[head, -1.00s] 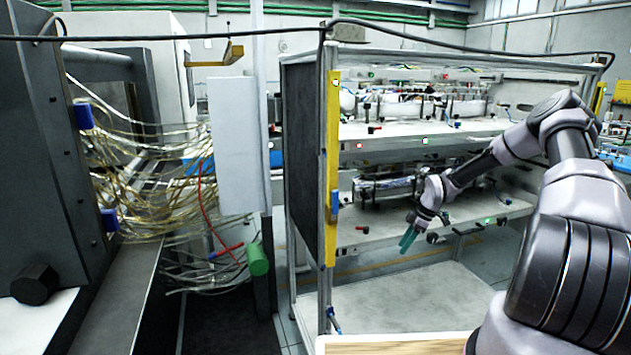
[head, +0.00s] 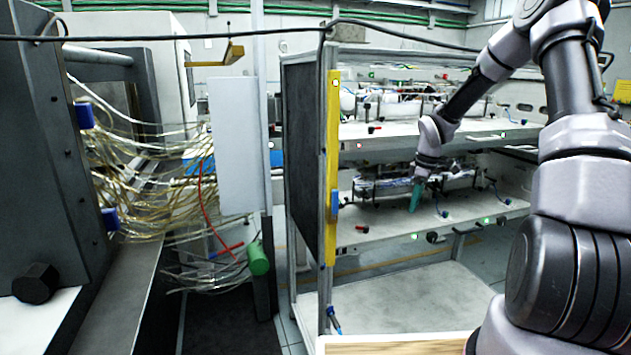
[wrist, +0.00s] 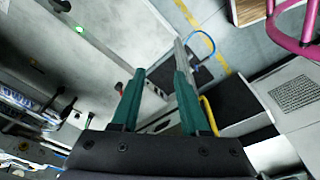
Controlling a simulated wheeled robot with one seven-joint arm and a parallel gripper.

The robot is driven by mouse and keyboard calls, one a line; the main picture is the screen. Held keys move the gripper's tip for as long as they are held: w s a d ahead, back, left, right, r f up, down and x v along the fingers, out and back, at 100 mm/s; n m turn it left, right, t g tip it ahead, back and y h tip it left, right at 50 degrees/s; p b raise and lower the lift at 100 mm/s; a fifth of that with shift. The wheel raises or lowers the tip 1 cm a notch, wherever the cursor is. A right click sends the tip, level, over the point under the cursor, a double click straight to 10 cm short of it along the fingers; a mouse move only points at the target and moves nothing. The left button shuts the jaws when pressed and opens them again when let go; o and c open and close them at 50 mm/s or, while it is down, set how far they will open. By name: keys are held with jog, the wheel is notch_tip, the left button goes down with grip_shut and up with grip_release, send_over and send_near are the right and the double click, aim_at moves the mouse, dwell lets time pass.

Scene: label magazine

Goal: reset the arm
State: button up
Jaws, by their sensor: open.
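My gripper (head: 415,196) has green fingers and points down in front of the shelf rack's middle shelf in the head view. In the wrist view my gripper (wrist: 158,85) has its two green fingers apart, with nothing between them. My arm reaches up from the lower right of the head view, bends near the top and comes down to the gripper.
A shelf rack (head: 332,165) with a yellow strip on its post holds equipment on its upper (head: 385,150) and middle shelves (head: 375,232). Many thin tubes (head: 150,185) hang at the left beside a dark machine (head: 40,150). A wooden surface (head: 395,345) lies at the bottom.

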jog(key=s+a+r+m+t+h, duration=0.1)
jog(key=s+r+m, duration=0.4)
jog(key=r, duration=0.5)
jog(key=s+a+r+m+t+h, duration=0.1)
jog(key=s+r+m, duration=0.1)
jog(key=s+r, duration=0.7)
jog(key=s+a+r+m+t+y, duration=0.1)
jog(key=s+r+m, duration=0.3)
jog(key=s, duration=0.5)
jog(key=s+a+r+m+t+y, duration=0.1)
jog(key=s+a+r+m+t, duration=0.2)
jog(key=s+r+m, duration=0.2)
jog(key=s+r, duration=0.2)
jog(key=s, duration=0.2)
jog(key=shift+s+r+y, duration=0.2)
jog(key=shift+s+y, duration=0.05)
jog(key=shift+y, duration=0.15)
jog(key=shift+o, duration=0.4)
